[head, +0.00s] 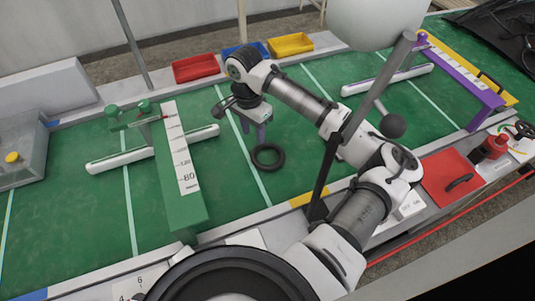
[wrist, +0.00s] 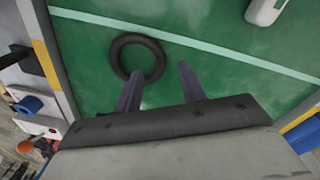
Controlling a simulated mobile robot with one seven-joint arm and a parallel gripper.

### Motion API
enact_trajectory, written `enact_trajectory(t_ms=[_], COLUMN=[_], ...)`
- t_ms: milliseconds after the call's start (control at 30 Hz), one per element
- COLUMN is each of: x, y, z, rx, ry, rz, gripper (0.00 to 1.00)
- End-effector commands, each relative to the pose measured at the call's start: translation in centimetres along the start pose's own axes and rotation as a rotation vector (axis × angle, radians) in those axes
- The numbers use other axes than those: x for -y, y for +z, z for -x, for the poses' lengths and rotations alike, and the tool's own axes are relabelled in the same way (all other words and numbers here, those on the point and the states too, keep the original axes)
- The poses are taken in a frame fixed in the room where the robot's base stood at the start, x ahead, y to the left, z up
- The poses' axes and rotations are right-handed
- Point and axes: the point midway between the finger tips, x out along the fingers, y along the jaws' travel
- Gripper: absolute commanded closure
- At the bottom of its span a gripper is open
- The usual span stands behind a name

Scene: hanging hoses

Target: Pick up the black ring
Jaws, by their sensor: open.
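The black ring (head: 267,157) lies flat on the green table surface in the head view, close to a pale line. It also shows in the wrist view (wrist: 138,46), beyond the fingertips and toward the left finger. My gripper (head: 255,132) hangs above the table just behind and left of the ring in the head view. In the wrist view my gripper (wrist: 158,77) is open, with its two fingers apart and nothing between them. The left fingertip overlaps the ring's lower edge in that picture. I cannot tell whether it touches.
A green beam (head: 180,170) with a number scale stands left of the ring. Red (head: 195,68), blue (head: 245,50) and yellow (head: 290,44) trays sit at the back. A dark slanted post (head: 345,140) stands right. Green surface around the ring is clear.

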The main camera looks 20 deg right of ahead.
Motion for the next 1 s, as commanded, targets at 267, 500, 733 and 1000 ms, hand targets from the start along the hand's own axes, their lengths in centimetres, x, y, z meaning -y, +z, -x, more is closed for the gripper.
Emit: enact_trajectory(t_ms=[267, 500, 733, 1000], x=[-0.3, -0.6, -0.5, -0.5], y=[0.0, 0.1, 0.2, 0.2], z=[-1.9, -5.3, -6.1, -6.0], rx=[0.000, 0.001, 0.000, 0.000], ry=[0.002, 0.001, -0.001, -0.001], rz=[-0.001, 0.000, 0.001, 0.001], gripper=[0.59, 0.59, 0.59, 0.83])
